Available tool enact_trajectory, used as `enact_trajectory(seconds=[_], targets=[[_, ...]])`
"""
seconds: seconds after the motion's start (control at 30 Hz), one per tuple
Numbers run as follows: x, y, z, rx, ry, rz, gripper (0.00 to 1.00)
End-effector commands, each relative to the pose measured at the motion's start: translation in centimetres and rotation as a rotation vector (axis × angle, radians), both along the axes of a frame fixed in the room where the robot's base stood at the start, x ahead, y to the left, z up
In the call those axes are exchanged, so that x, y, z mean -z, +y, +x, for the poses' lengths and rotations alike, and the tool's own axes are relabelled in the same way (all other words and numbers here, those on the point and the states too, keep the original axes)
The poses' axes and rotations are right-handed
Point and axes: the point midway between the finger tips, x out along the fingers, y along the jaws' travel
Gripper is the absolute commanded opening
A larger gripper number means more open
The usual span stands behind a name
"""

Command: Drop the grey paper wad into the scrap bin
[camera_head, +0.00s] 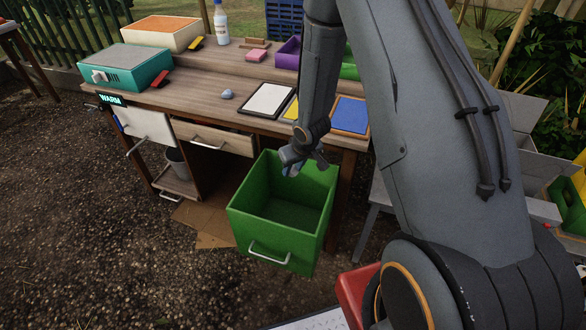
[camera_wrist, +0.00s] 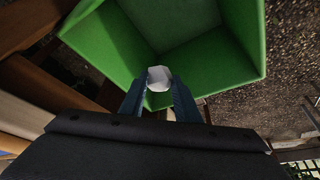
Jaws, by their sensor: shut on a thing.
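My gripper (camera_head: 292,167) is above the far part of an open green bin (camera_head: 282,250) with a silver handle on its front. In the wrist view my gripper (camera_wrist: 160,84) is shut on a pale grey paper wad (camera_wrist: 158,75), held between the two fingertips. Below it the inside of the green bin (camera_wrist: 193,60) shows, and it looks empty. In the head view the wad is mostly hidden by the fingers. No label shows that names the bin.
A wooden workbench (camera_head: 200,92) stands behind the bin. On it are a small blue-grey lump (camera_head: 228,94), a white panel (camera_head: 267,100), a blue panel (camera_head: 350,115) and a teal box (camera_head: 125,69). A grey bucket (camera_head: 178,165) stands in the cabinet.

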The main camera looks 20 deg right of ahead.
Motion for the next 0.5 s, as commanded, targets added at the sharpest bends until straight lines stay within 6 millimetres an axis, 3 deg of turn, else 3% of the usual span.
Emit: enact_trajectory(seconds=[0.5], targets=[[4.5,0.0,0.0,0.001,0.000,0.000,0.09]])
